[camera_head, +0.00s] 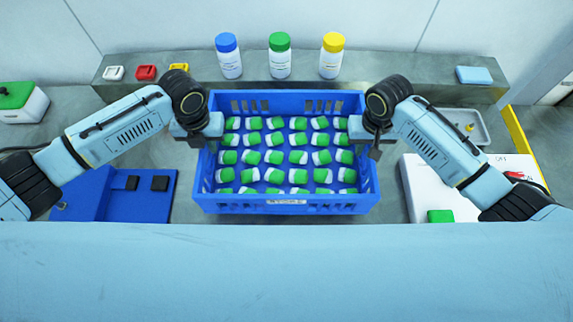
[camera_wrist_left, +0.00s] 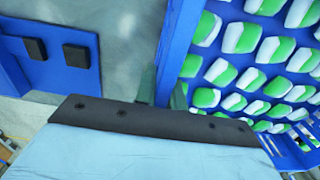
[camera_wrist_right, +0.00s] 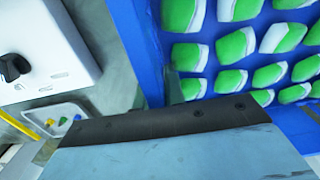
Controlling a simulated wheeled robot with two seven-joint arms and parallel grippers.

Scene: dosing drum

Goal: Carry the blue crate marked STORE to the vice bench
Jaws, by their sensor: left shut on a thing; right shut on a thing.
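The blue crate (camera_head: 285,206) with a STORE label on its near wall sits in the middle of the head view. It holds many green-and-white pieces in rows. My left gripper (camera_head: 203,138) is shut on the crate's left wall, and my right gripper (camera_head: 372,142) is shut on its right wall. The left wrist view shows the crate wall (camera_wrist_left: 179,40) by the fingers. The right wrist view shows the opposite wall (camera_wrist_right: 135,45) at the fingers. I cannot tell whether the crate is resting on the bench or lifted. The vice bench is not recognisable in these views.
A grey shelf (camera_head: 400,72) behind holds bottles with blue (camera_head: 229,56), green (camera_head: 280,56) and yellow (camera_head: 331,56) caps. A blue board (camera_head: 115,200) lies left of the crate. A white block (camera_head: 437,190) and a grey tray (camera_head: 480,125) lie right.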

